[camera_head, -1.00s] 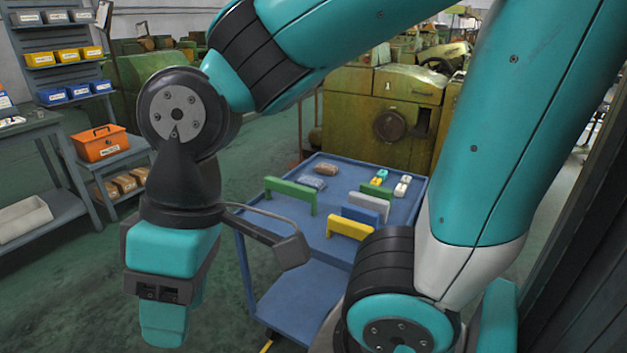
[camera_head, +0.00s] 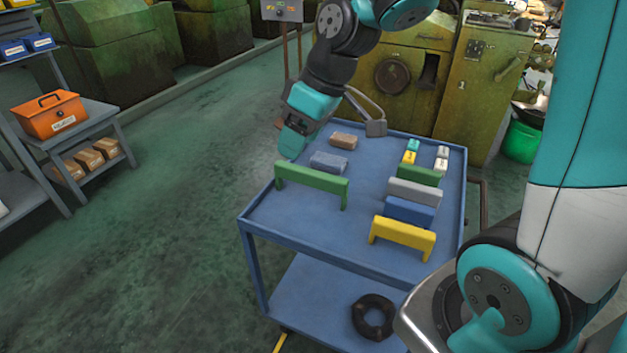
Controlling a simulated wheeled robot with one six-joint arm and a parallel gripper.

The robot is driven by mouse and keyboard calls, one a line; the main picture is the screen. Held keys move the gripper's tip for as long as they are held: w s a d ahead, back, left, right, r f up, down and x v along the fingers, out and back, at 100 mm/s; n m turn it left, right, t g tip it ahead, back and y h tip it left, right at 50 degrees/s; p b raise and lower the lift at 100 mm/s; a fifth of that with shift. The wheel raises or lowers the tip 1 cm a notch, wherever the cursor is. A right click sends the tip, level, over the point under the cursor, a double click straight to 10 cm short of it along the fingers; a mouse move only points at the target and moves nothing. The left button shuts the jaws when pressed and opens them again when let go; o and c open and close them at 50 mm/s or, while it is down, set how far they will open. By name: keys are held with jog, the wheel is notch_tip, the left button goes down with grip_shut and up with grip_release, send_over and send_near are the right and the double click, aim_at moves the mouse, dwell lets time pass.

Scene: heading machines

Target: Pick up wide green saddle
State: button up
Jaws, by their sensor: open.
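The wide green saddle (camera_head: 311,181), a long bridge shape with a leg at each end, stands upright along the left side of the blue cart's top (camera_head: 330,233). A shorter green block (camera_head: 418,176) stands farther right, partly hidden behind a grey piece. My gripper (camera_head: 291,152) is open and points down and slightly left. In the picture its tip is just above the wide saddle's left end, with a small gap; the depth between them is hard to judge. I see nothing held in it.
A black ring (camera_head: 373,316) lies on the lower shelf. Green machines stand behind.

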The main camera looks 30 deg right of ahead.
jog(key=t+h+b, duration=0.1)
send_near(313, 172)
jog(key=x, duration=0.5)
jog(key=shift+s+f+p, duration=0.3)
jog(key=shift+f+p, duration=0.05)
jog(key=shift+f, duration=0.15)
jog(key=shift+t, duration=0.3)
jog(key=shift+w+p+x, duration=0.2)
jog(key=shift+p+x, duration=0.05)
jog(key=shift+x, duration=1.25)
jog(key=shift+w+p+x, duration=0.15)
jog(key=shift+p+x, duration=0.1)
jog(key=shift+x, duration=1.25)
jog(key=shift+r, duration=0.15)
grip_shut()
